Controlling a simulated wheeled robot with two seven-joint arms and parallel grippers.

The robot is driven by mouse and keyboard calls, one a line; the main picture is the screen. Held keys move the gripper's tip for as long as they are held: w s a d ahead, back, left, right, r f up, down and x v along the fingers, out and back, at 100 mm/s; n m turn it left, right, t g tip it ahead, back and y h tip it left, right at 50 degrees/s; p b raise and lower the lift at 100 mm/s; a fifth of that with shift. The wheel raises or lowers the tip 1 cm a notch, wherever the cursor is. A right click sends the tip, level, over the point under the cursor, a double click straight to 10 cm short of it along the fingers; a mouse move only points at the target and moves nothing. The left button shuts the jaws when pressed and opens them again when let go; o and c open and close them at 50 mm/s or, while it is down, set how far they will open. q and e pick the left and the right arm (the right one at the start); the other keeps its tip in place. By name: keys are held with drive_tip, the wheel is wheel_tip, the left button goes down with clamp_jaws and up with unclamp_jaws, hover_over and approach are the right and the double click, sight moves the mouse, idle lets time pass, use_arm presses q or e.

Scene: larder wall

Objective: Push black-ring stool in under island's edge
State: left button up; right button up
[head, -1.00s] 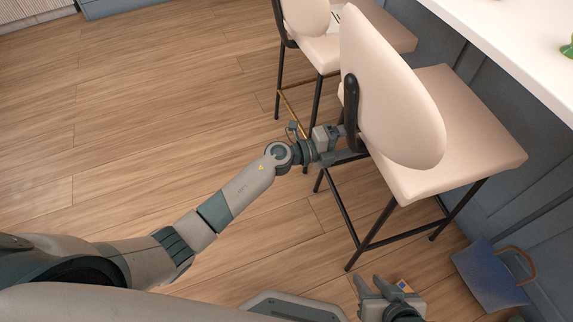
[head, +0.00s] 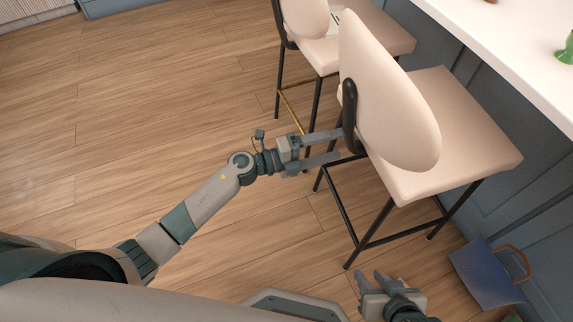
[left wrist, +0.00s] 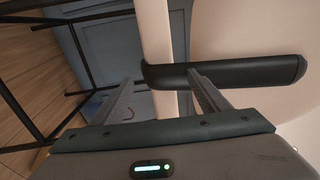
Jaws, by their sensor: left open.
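The black-ring stool (head: 455,130) has a pale seat, an upright oval backrest and black legs with a black foot ring (head: 405,236).
A second pale stool (head: 320,52) with a brass foot ring stands beyond. A blue bag (head: 484,275) with a brown handle is on the floor by the island's blue panels. A green object (head: 566,50) is on the counter. Wooden floor at left is clear.

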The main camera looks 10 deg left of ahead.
use_arm(q)
drive_tip(key=v, duration=0.2)
drive_tip(key=shift+s+a, duration=0.2)
drive_tip(key=shift+a, duration=0.15)
idle(0.4)
